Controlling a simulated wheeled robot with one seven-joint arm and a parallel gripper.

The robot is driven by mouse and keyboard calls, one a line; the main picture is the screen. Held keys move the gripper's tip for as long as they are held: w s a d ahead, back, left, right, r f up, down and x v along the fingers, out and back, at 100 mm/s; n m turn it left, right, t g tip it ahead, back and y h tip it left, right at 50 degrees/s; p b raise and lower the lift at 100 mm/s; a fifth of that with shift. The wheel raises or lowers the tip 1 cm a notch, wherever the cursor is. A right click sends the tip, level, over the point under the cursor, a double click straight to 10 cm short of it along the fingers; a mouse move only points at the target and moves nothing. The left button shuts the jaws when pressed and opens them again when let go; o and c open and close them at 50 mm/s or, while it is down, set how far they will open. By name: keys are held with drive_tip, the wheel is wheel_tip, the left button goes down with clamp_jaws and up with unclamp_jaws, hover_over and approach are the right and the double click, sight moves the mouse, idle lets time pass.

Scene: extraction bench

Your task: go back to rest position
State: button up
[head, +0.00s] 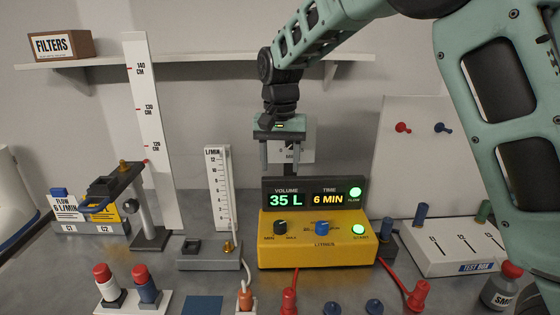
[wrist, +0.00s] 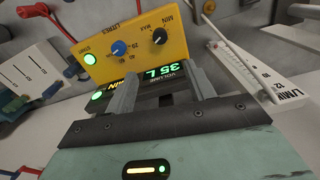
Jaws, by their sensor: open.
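My gripper (head: 284,155) hangs from my arm above and behind the yellow pump box in the head view, fingers pointing down, spread apart and empty. In the wrist view my gripper (wrist: 163,88) shows two grey fingers with a gap between them. The yellow pump box (head: 318,253) stands on the bench with a black knob, a blue knob and a lit green start button. It also shows in the wrist view (wrist: 140,38). Its dark display (head: 315,191) reads 35 L and 6 MIN with a green flow light.
A flow meter (head: 218,190) stands left of the box, and a tall height scale (head: 150,130) is farther left beside a clamp stand (head: 145,200). The test box (head: 455,245) is at right. A shelf (head: 190,61) runs behind my arm.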

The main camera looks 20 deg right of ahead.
drive_tip(key=s+a+f+n+y, duration=0.1)
drive_tip(key=s+a+n, duration=0.3)
drive_tip(key=s, duration=0.6)
drive_tip(key=s+a+f+n, duration=0.1)
drive_tip(key=s+a+n, duration=0.25)
drive_tip(key=s, duration=0.65)
drive_tip(key=s+f+n, duration=0.2)
drive_tip(key=s, duration=0.4)
drive_tip(key=s+d+f+n, duration=0.1)
drive_tip(key=s+f+n, duration=0.1)
drive_tip(key=s, duration=0.5)
drive_tip(key=shift+s+n+b, duration=0.3)
drive_tip(key=shift+n+b, duration=0.05)
drive_tip(key=shift+n, duration=0.2)
